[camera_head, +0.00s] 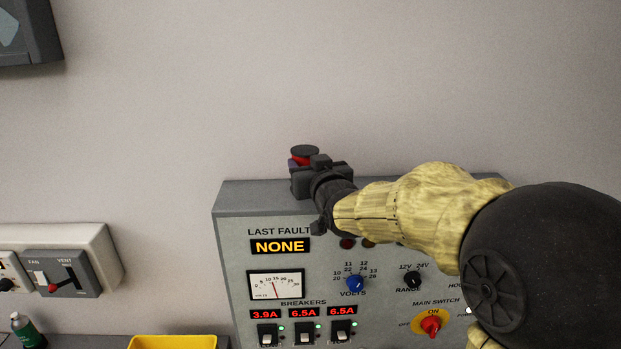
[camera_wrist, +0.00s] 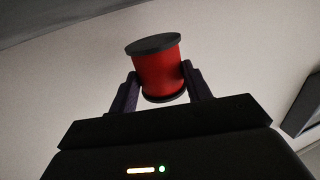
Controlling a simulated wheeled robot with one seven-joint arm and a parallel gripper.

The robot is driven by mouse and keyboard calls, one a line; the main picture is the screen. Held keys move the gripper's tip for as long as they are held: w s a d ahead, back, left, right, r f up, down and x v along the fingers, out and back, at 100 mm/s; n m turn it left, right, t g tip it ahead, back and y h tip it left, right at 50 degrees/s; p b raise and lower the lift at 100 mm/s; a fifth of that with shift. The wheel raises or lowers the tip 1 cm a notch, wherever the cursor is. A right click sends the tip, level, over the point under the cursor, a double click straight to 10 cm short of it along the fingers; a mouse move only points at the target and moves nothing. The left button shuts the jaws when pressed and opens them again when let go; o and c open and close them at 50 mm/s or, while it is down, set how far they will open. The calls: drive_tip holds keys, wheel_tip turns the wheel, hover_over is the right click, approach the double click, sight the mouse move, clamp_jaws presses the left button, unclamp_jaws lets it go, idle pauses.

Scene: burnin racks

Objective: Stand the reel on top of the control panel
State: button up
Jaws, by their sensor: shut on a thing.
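The reel is a red spool with black end flanges. In the wrist view the reel (camera_wrist: 158,72) sits between the two fingers of my gripper (camera_wrist: 160,88), which is shut on it. In the head view the reel (camera_head: 303,156) shows at the end of my gripper (camera_head: 300,172), mostly hidden behind it, with its axis about upright. The grey control panel (camera_head: 240,197) stands below, and my gripper is over its top left part. I cannot tell whether the reel touches the panel's top.
My arm crosses in front of the panel's right half. A yellow bin (camera_head: 172,342) and a green bottle (camera_head: 27,331) stand at the lower left. A fan and vent switch box (camera_head: 60,274) is on the wall. A dark box (camera_head: 28,35) hangs at the upper left.

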drive_tip(key=shift+w+f+p, duration=0.1)
drive_tip(key=shift+f+p, duration=0.65)
drive_tip(key=shift+f, duration=1.15)
drive_tip(key=o, duration=1.1)
drive_tip(key=shift+o, duration=0.2)
drive_tip(key=shift+r, duration=0.1)
drive_tip(key=shift+s+d+b, duration=0.1)
drive_tip(key=shift+s+b, duration=0.2)
drive_tip(key=shift+s, duration=0.1)
drive_tip(key=b+v, duration=0.4)
drive_tip(key=v, duration=0.7)
drive_tip(key=shift+s+b, duration=0.2)
drive_tip(key=shift+b, duration=0.2)
